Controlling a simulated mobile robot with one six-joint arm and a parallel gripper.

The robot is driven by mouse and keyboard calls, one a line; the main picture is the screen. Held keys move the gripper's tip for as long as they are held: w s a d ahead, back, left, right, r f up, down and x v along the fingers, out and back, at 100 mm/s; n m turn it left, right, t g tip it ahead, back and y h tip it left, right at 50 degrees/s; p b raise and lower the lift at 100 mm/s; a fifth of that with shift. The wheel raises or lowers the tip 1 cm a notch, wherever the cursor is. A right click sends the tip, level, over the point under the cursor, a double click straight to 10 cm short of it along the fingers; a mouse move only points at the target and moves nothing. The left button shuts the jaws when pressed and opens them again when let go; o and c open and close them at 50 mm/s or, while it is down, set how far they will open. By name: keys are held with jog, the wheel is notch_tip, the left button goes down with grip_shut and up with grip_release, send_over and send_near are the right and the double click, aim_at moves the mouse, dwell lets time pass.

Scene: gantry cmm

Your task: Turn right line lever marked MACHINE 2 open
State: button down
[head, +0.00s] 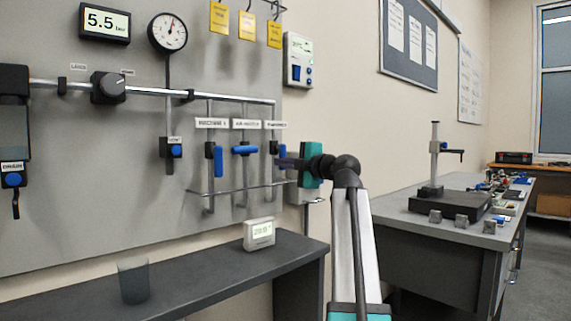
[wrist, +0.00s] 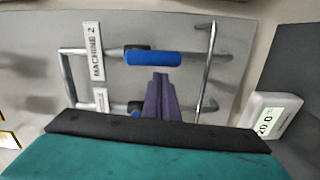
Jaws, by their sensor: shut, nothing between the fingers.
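The MACHINE 2 lever (wrist: 152,58) has a blue handle and lies along its pipe in the wrist view, beside its white label (wrist: 94,52). In the head view this right-hand lever (head: 282,151) hangs roughly vertical below its label (head: 276,125), partly hidden by my gripper (head: 284,163). My gripper's dark purple fingers (wrist: 160,80) are shut and empty, with their tips just beside the blue handle, on the side toward the middle line. I cannot tell whether they touch it.
The middle lever (head: 244,150) is horizontal, and the MACHINE 1 lever (head: 218,160) is vertical. A lower rail (head: 235,188) crosses the pipes. A shelf (head: 200,280) holds a display box (head: 259,234) and a cup (head: 133,282). A workbench (head: 440,240) stands at right.

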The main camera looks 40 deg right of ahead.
jog(key=s+a+p, duration=0.2)
jog(key=s+a, duration=0.1)
jog(key=s, duration=0.8)
dwell(0.7)
